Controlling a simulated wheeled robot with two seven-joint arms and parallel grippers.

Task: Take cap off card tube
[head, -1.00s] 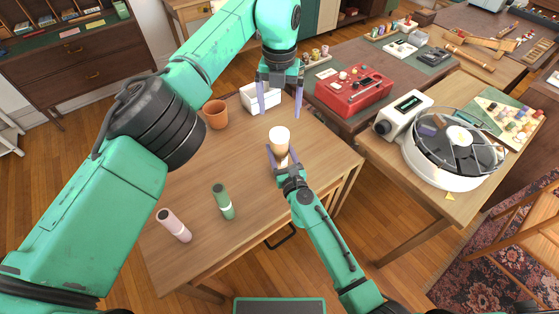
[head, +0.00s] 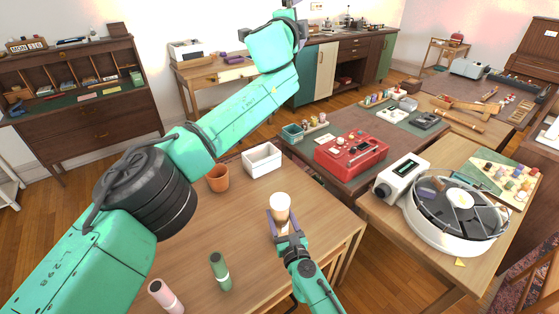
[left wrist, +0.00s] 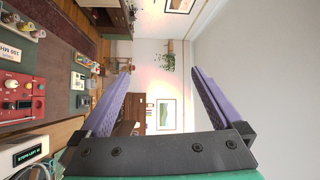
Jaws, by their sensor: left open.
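A card tube (head: 279,226) with a rounded cream cap (head: 280,203) is upright at the right part of the wooden table. My right gripper (head: 283,216) has its fingers around the tube below the cap and looks shut on it. The fingers hide part of the tube, and I cannot tell whether its base touches the table. My left gripper is raised high, far from the tube, and mostly cut off or hidden in the head view. In the left wrist view the left gripper (left wrist: 160,72) is open and empty, facing across the room.
On the table (head: 215,217) stand a green tube (head: 220,271), a pink tube (head: 165,296), a terracotta pot (head: 218,179) and a white bin (head: 262,160). A red case (head: 350,152) and a round white machine (head: 457,215) occupy neighbouring tables. The table's middle is clear.

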